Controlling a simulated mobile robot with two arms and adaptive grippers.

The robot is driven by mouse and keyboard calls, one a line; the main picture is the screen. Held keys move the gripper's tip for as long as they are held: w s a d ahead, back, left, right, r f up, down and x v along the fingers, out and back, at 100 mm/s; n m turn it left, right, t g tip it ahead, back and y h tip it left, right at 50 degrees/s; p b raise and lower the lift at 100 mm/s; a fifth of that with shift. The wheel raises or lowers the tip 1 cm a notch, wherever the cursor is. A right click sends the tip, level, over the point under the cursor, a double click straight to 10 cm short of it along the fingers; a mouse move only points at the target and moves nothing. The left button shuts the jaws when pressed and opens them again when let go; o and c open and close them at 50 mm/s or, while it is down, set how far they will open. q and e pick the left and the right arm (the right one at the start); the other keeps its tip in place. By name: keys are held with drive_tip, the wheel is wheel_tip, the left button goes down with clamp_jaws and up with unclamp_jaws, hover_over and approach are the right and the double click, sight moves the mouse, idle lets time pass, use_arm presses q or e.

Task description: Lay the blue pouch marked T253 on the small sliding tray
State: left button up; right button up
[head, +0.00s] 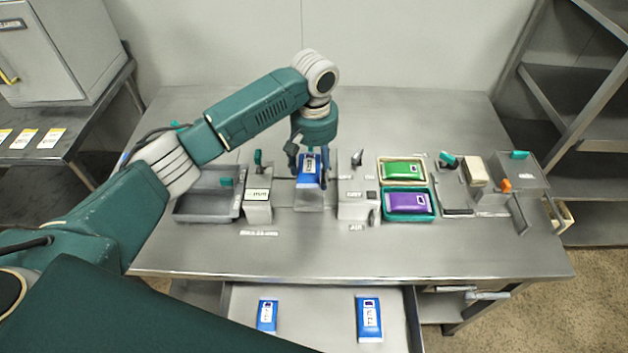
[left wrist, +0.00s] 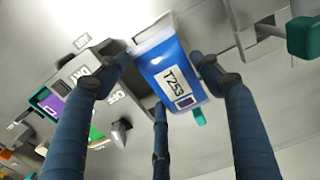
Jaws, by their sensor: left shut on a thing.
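The blue pouch marked T253 (head: 309,177) is in my left gripper (head: 308,166), above the worktable. Its label T253 reads clearly in the left wrist view (left wrist: 174,80), where the fingers stand on both sides of it and one below. A small grey tray (head: 309,202) lies directly below the pouch, between two grey blocks; the pouch and gripper hide its far part. I cannot tell whether the pouch touches the tray. My right gripper is not in view.
A grey bin (head: 203,206) stands left of the tray. Green (head: 403,170) and purple (head: 406,202) pouches lie in containers to its right. Two more blue pouches (head: 267,315) (head: 369,318) lie in an open drawer (head: 320,330). The table's front strip is clear.

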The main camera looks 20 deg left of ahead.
sight(314, 192)
use_arm(q)
wheel_tip(314, 192, down, 2)
drive_tip(key=shift+f, duration=0.4)
wheel_tip(314, 192, down, 3)
drive_tip(key=shift+f+p, duration=0.2)
drive_tip(key=shift+p, duration=0.1)
drive_tip(key=shift+f, duration=0.15)
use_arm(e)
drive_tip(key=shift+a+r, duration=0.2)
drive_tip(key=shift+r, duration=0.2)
use_arm(q)
drive_tip(key=shift+f, duration=0.15)
drive_tip(key=o, duration=1.3)
drive_tip(key=shift+c, duration=0.2)
drive_tip(key=shift+o, duration=0.4)
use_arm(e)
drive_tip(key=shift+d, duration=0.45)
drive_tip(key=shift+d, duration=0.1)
